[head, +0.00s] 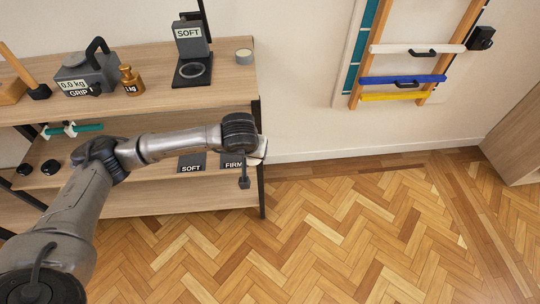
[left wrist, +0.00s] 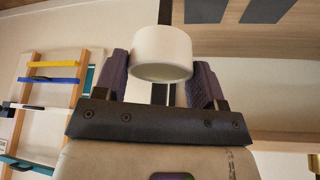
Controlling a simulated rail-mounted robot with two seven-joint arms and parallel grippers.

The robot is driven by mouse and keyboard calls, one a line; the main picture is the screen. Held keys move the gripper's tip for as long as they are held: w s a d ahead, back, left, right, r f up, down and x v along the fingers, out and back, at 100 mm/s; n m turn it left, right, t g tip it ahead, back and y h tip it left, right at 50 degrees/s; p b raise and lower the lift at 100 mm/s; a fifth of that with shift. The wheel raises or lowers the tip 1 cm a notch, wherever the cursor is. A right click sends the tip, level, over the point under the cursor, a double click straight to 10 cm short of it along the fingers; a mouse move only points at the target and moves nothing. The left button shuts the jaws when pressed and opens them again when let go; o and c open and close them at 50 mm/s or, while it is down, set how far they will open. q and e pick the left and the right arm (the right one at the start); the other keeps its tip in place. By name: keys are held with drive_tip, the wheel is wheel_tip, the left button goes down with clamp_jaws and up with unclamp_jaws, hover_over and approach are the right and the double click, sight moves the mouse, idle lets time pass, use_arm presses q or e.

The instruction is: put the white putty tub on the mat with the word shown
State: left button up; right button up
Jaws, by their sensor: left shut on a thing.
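My left gripper (left wrist: 160,75) is shut on the white putty tub (left wrist: 162,52), which sits between its two dark fingers in the left wrist view. In the head view, my left arm reaches across the shelf unit, and its wrist hides most of the gripper and tub near the shelf's right end. The SOFT mat (head: 191,162) and FIRM mat (head: 231,161) lie side by side on the middle shelf. A stand on the top shelf bears a sign (head: 188,33) reading SOFT. My right gripper is not in view.
The shelf's dark right post (head: 261,185) stands close to my wrist. A wall rack (head: 410,60) hangs right; the parquet floor is clear.

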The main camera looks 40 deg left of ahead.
use_arm(q)
drive_tip(key=a+f+n+g+y+b, duration=0.15)
drive_tip(key=a+f+n+b, duration=0.5)
drive_tip(key=a+f, duration=0.85)
drive_tip(key=s+a+n+g+b, duration=0.1)
drive_tip(key=a+n+b, duration=0.1)
drive_tip(key=a, duration=0.7)
drive_tip(key=s+a+f+n+y+b, duration=0.1)
drive_tip(key=a+n+b, duration=0.1)
drive_tip(key=a, duration=0.8)
drive_tip(key=shift+s+f+g+b, duration=0.25)
drive_tip(key=shift+g+b, duration=0.1)
drive_tip(key=shift+b, duration=0.55)
drive_tip(key=shift+r, duration=0.1)
